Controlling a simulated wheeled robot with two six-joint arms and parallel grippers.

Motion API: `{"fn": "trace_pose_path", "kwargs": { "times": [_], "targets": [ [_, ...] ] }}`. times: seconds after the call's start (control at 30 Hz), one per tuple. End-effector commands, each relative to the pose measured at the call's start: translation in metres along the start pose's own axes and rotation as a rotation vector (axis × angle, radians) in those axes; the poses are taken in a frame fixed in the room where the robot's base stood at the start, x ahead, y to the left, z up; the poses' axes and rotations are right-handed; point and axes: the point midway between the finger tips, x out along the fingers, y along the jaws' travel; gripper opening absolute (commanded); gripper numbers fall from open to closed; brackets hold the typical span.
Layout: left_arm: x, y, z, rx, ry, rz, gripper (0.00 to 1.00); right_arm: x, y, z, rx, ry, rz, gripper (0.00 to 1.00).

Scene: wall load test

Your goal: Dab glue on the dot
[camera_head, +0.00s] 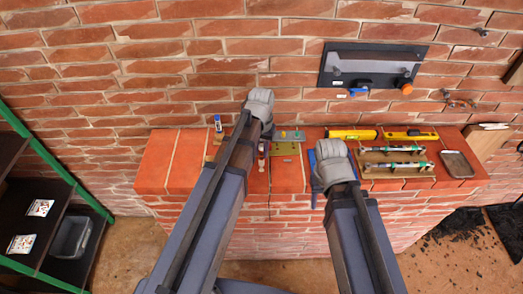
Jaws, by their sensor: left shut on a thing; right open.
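My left gripper (260,103), grey and bulky, is raised in front of the brick wall, above the ledge. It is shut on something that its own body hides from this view. My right gripper (331,157) is open, low over the ledge by a blue item (312,163). A small bottle with a blue cap (218,124) stands at the back of the ledge, left of my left gripper. A small red and white item (262,156) shows beside my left arm.
The brick ledge (165,165) is bare at its left end. Yellow levels (352,134), a rack of rods (395,170) and a grey tray (457,163) fill its right side. A dark panel (372,58) is on the wall. Shelving (60,215) stands left.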

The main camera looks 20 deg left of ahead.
Motion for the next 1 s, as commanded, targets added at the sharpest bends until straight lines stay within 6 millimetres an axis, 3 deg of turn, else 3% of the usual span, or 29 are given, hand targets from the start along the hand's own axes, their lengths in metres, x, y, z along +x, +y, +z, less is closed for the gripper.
{"fn": "trace_pose_path", "kwargs": {
  "times": [0.6, 1.0],
  "targets": [
    [-0.044, 0.0, 0.0, 0.0, 0.001, 0.0, 0.0, -0.044, 0.004, 0.003, 0.0, 0.0, 0.0, 0.5],
    [-0.044, 0.0, 0.0, 0.0, 0.001, 0.0, 0.0, -0.044, 0.004, 0.003, 0.0, 0.0, 0.0, 0.5]
  ]
}}
